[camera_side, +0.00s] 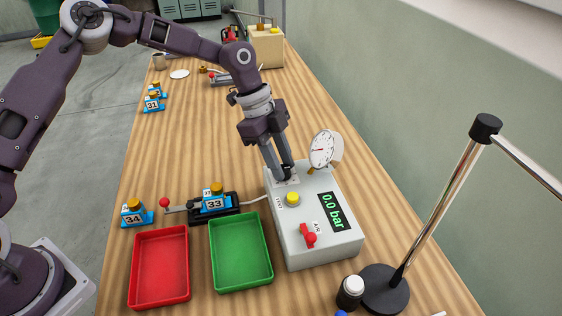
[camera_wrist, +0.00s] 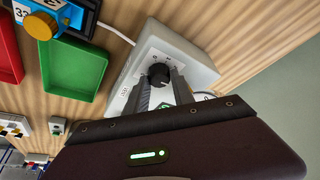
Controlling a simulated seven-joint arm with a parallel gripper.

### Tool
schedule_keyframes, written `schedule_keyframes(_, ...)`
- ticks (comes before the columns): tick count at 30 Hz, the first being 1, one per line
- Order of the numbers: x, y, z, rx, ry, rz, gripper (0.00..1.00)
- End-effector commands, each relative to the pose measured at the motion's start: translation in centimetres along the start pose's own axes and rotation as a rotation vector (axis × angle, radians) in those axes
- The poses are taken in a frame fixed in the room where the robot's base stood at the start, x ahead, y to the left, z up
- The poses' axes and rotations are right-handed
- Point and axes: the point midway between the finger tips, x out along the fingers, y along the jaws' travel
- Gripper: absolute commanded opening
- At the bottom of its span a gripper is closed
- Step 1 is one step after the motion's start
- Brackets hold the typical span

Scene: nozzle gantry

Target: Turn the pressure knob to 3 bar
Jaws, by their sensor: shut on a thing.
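A grey control box (camera_side: 325,245) stands on the bench. My gripper (camera_side: 284,172) reaches down to its far end and is shut on the black pressure knob (camera_wrist: 158,74), with one finger on each side of it. In the side view the fingers partly hide the knob; in the wrist view the dial marks around it are too small to read surely. The green display (camera_side: 332,211) reads 0.0 bar. A round white gauge (camera_side: 321,150) stands at the box's back right; its reading is not clear.
The box also carries a yellow vent button (camera_side: 292,198) and a red air lever (camera_side: 309,238). A green tray (camera_side: 240,283), a red tray (camera_side: 160,298) and a fixture with block 33 (camera_side: 214,203) are to the left. A black stand (camera_side: 384,290) is at front right.

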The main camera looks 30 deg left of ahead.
Motion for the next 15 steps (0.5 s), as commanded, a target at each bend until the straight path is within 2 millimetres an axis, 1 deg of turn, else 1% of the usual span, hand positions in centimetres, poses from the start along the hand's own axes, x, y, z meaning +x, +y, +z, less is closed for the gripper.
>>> schedule_keyframes(13,0.15,0.05,0.2,0.009,-0.004,0.006,0.0)
schedule_keyframes(14,0.15,0.05,0.2,0.008,-0.005,0.006,0.31)
schedule_keyframes(15,0.15,0.05,0.2,0.008,-0.005,0.006,0.39)
